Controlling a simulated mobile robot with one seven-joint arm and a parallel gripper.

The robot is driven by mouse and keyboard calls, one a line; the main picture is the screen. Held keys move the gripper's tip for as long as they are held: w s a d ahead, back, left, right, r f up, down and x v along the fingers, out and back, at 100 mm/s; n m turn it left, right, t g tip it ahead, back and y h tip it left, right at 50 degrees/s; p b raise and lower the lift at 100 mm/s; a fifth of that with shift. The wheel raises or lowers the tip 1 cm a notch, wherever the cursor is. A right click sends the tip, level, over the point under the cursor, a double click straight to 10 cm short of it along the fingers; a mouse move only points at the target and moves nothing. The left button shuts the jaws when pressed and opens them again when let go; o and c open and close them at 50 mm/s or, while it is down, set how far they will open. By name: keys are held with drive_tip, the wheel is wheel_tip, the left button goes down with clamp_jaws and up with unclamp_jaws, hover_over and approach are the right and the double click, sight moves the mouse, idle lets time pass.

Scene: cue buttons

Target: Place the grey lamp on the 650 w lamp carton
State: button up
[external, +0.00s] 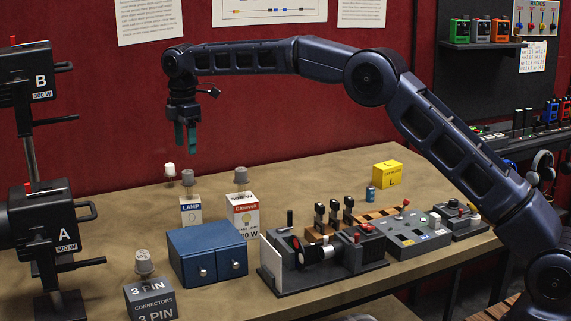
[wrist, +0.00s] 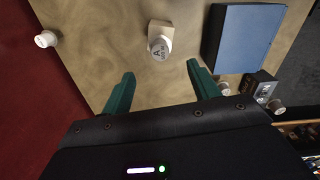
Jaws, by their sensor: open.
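My gripper (external: 185,138) is open and empty, pointing down above the cartons; its green fingers (wrist: 162,85) also show in the wrist view. A third grey lamp (external: 144,262) sits on the dark 3 PIN connectors box (external: 152,300). A whitish lamp (external: 169,169) stands behind the LAMP carton. The wrist view shows a lamp (wrist: 160,48) ahead of the fingers.
A blue two-door cabinet (external: 208,256) stands in front of the cartons. A yellow box (external: 387,174) and a small can (external: 370,194) stand farther back. Black lamp housings A (external: 62,230) and B (external: 30,75) stand at left.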

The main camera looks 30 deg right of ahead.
drive_tip(key=s+d+r+m+t, duration=0.1)
drive_tip(key=s+d+r+m, duration=0.2)
drive_tip(key=s+d+r, duration=0.55)
drive_tip(key=s+d+r+m+t, duration=0.1)
drive_tip(key=s+d+r+m, duration=0.3)
drive_tip(key=d+r, duration=0.85)
drive_tip(key=s+d+m, duration=0.3)
drive_tip(key=s+d, duration=0.5)
drive_tip(key=d, duration=0.4)
drive_tip(key=s+d+f+m+t, duration=0.1)
drive_tip(key=s+d+m, duration=0.1)
drive_tip(key=s+d, duration=0.55)
drive_tip(key=s+d+f+m, duration=0.25)
drive_tip(key=s+d, duration=0.25)
drive_tip(key=s, duration=0.5)
drive_tip(key=s+d+f+m, duration=0.2)
drive_tip(key=s+d+f, duration=0.1)
drive_tip(key=s, duration=0.5)
drive_tip(key=s+d+f+m+t, duration=0.1)
drive_tip(key=s+d+f+m, duration=0.2)
drive_tip(key=s+f, duration=0.3)
drive_tip(key=s, duration=0.3)
drive_tip(key=shift+f+t, duration=0.3)
